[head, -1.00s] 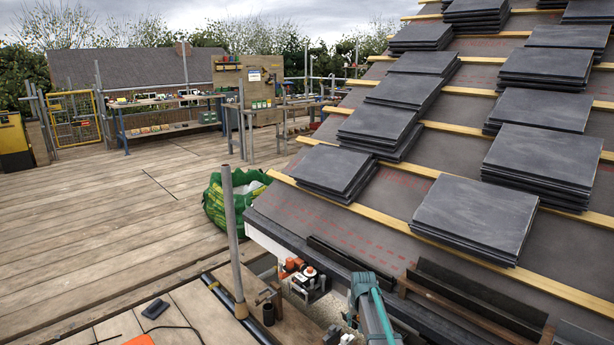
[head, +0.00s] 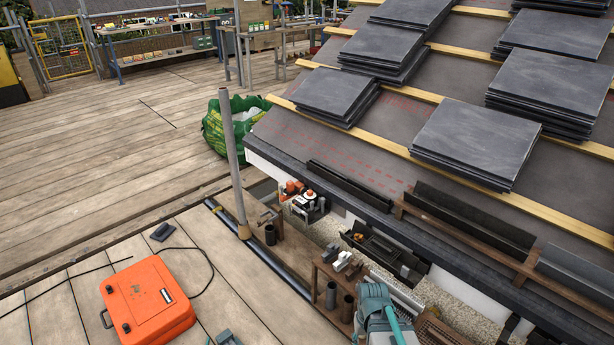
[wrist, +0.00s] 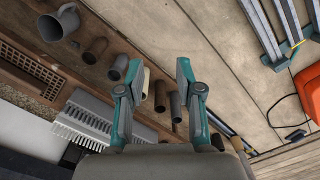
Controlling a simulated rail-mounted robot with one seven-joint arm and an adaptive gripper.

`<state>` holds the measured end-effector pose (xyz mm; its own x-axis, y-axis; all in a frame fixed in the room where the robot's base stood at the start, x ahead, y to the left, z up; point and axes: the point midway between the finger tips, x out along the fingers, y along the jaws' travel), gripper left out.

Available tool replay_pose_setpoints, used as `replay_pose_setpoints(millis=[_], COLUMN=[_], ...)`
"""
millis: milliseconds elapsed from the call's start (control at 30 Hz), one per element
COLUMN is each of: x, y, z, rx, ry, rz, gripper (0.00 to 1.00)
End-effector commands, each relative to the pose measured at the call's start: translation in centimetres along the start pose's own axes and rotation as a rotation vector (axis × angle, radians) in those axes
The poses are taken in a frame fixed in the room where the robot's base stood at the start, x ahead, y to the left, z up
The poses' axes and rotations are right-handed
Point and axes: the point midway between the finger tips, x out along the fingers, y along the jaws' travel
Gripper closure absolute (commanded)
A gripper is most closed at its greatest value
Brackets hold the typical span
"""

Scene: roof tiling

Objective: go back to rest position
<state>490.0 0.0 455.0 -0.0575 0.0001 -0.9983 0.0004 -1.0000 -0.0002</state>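My gripper (wrist: 160,75) shows in the wrist view with its two teal and grey fingers spread apart. Nothing is held between them. The fingers hang over a wooden shelf with several short dark pipe pieces (wrist: 95,50) and a grey mug-like fitting (wrist: 58,24); I cannot tell the height above them. In the head view, a grey and teal part of my arm (head: 374,305) rises at the bottom, right of centre, beside the roof edge. My fingers cannot be made out in that view.
Slate stacks (head: 480,142) lie on the battened roof at right. Tools and pipes stand on a low bench (head: 325,270) by the eaves. An orange case (head: 148,298) and cable lie on the boards at left. A scaffold pole (head: 233,160) stands upright. The far deck is mostly clear.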

Motion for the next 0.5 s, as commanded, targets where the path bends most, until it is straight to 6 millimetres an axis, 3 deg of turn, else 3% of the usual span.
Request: replay_pose_setpoints(millis=[367,500], x=[7.4,11.2], y=[0.0,0.0], z=[6.9,11.4], rx=[0.000,0.000], ry=[-0.219,-0.355], rz=[-0.001,-0.001], gripper=[0.64,0.64])
